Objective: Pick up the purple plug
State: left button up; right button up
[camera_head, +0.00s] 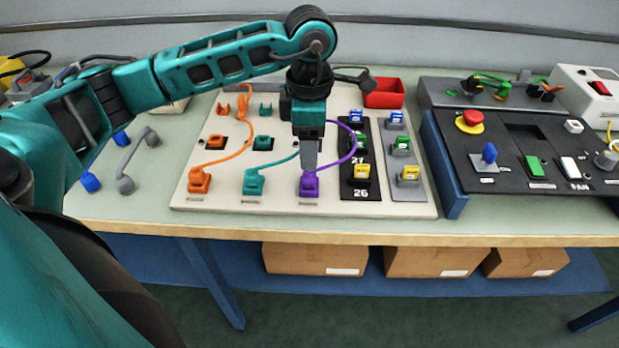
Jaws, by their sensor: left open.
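The purple plug (309,187) sits near the front edge of the cream board (227,205), third in a row with an orange plug (200,181) and a teal plug (253,183). A purple cable (354,147) loops from it up to the right and back behind my gripper. My left gripper (309,167) points down from above, with its fingertips right at the top of the purple plug. It is open. The fingers overlap in this view, so I cannot tell whether they touch the plug. My right gripper is not in view.
A black panel (372,188) with coloured blocks stands just right of the plug, with a grey strip beside it. A red bin (384,93) is behind. A dark control panel (520,150) with switches is at the right. Grey-blue connectors (125,184) lie on the left.

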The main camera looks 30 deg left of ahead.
aim_at(309, 175)
pick_arm(q)
jog(key=shift+s+d+f, duration=0.1)
jog(key=shift+s+f, duration=0.1)
jog(key=shift+f, duration=1.3)
jog(key=shift+s+d+f, duration=0.1)
jog(key=shift+s+f, duration=0.05)
jog(key=shift+f, duration=1.35)
grip_shut()
